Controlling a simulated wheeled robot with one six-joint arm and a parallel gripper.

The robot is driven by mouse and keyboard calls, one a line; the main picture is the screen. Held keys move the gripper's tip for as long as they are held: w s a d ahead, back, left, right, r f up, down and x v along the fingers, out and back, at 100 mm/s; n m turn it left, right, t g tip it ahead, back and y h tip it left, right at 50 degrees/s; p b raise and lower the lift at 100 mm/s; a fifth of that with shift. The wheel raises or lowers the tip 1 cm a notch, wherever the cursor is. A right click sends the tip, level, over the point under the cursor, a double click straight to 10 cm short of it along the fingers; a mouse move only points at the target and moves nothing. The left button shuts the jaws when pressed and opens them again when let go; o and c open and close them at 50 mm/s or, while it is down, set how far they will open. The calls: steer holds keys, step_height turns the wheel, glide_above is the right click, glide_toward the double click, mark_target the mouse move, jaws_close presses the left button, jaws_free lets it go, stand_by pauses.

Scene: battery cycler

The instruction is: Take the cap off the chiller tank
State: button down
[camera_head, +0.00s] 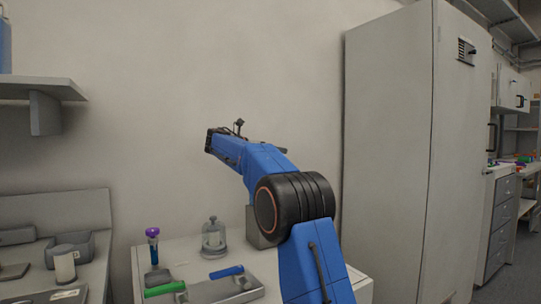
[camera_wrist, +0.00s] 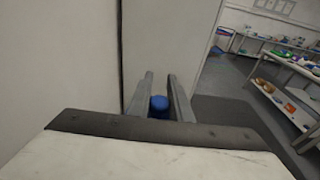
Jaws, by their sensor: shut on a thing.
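My gripper (camera_wrist: 160,92) shows in the wrist view as two grey fingers closed around a small round blue cap (camera_wrist: 159,103). In the head view my arm reaches up in front of the wall, and its dark end is high above the bench; the fingers and the cap are hard to make out there. A grey box (camera_head: 257,230) stands on the bench, partly hidden behind my arm. I cannot tell whether it is the chiller tank.
Green-handled (camera_head: 164,289) and blue-handled (camera_head: 227,272) items lie in front. A tall cabinet (camera_head: 400,150) stands right; a wall shelf (camera_head: 40,88) hangs left.

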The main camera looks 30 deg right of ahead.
step_height(320, 180, up, 10)
stand_by(0.6)
